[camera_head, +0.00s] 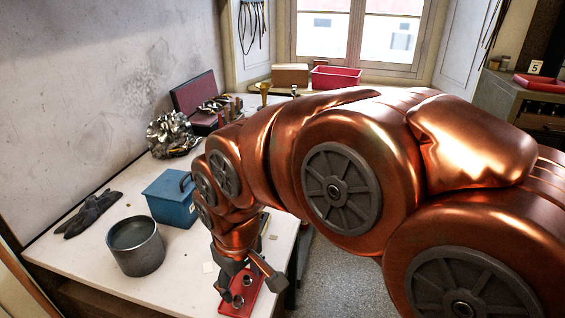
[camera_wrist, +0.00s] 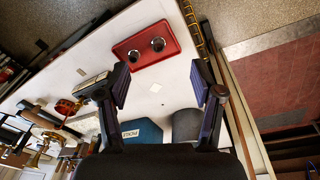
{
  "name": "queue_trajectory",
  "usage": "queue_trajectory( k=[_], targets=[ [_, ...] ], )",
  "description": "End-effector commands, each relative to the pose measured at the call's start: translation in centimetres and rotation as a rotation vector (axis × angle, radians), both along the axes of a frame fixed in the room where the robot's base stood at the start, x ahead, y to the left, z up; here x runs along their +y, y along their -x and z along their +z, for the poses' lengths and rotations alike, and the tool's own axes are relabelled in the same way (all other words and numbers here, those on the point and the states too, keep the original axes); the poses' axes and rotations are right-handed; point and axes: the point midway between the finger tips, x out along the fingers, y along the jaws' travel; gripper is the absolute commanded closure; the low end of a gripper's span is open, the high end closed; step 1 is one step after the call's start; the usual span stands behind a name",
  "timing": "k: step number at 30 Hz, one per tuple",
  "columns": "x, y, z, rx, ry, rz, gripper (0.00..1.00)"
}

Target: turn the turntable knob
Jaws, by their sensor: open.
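A red panel (camera_wrist: 122,49) with two round metal knobs lies on the white bench top (camera_wrist: 85,82). In the wrist view, one knob (camera_wrist: 134,56) is on the left and the other knob (camera_wrist: 158,44) is on the right. I cannot tell which one belongs to a turntable, and no turntable is clearly visible. My gripper (camera_wrist: 160,86) is open and empty, its fingers spread wide, with the panel beyond the fingertips. In the head view, my gripper (camera_head: 249,282) is over the red panel (camera_head: 235,311) at the bench's front edge, partly covering it.
A blue box (camera_head: 170,200), a metal pot (camera_head: 136,247) and dark gloves (camera_head: 88,212) stand or lie left of my gripper. Shiny metal parts (camera_head: 173,135) and an open case (camera_head: 193,95) are farther back. Bare bench surrounds the panel's left side.

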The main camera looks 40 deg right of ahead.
Motion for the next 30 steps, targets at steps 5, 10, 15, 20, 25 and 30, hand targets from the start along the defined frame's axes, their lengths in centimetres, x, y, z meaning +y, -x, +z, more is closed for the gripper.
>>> queue_trajectory(
  k=[5,10,15,20,25,30],
  targets=[
    [-3.2,-12.8,1.7,-0.278,0.073,0.139,0.34],
    [-7.2,-23.5,5.0,-0.533,0.178,0.250,0.34],
    [-12.6,-32.4,9.2,-0.769,0.328,0.338,0.34],
    [-18.7,-38.6,12.8,-0.954,0.513,0.406,0.34],
    [-25.8,-42.6,16.3,-1.106,0.758,0.470,0.34],
    [-32.8,-44.2,18.7,-1.196,1.041,0.546,0.34]
  ],
)
